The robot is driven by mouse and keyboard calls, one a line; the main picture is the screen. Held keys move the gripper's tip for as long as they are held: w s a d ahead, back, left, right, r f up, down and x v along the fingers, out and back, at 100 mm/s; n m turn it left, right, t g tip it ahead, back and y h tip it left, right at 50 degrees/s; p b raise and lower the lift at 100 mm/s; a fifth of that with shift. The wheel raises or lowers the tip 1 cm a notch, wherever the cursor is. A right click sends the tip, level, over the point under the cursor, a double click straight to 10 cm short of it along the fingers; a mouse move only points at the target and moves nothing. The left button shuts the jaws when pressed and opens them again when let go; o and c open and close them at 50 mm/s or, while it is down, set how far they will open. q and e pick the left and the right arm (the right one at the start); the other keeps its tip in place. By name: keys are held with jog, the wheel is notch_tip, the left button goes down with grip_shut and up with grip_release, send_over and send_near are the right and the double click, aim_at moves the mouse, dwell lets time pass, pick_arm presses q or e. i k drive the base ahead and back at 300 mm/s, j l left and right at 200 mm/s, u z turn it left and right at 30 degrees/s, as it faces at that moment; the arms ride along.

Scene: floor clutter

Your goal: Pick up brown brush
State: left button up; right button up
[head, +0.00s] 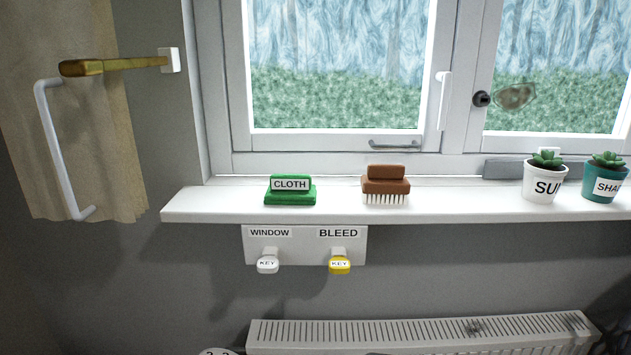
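The brown brush (386,185) stands on the white window sill (450,206), near the middle of the head view. It has a brown block handle on top and pale bristles pointing down onto the sill near its front edge. Neither of my grippers shows in the head view. Nothing hides the brush.
A green block labelled CLOTH (290,190) sits left of the brush. A white pot (544,184) and a teal pot (604,180) with plants stand right. The sill between brush and pots is clear.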

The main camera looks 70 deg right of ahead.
aim_at(386, 183)
jog(key=z, duration=2.5)
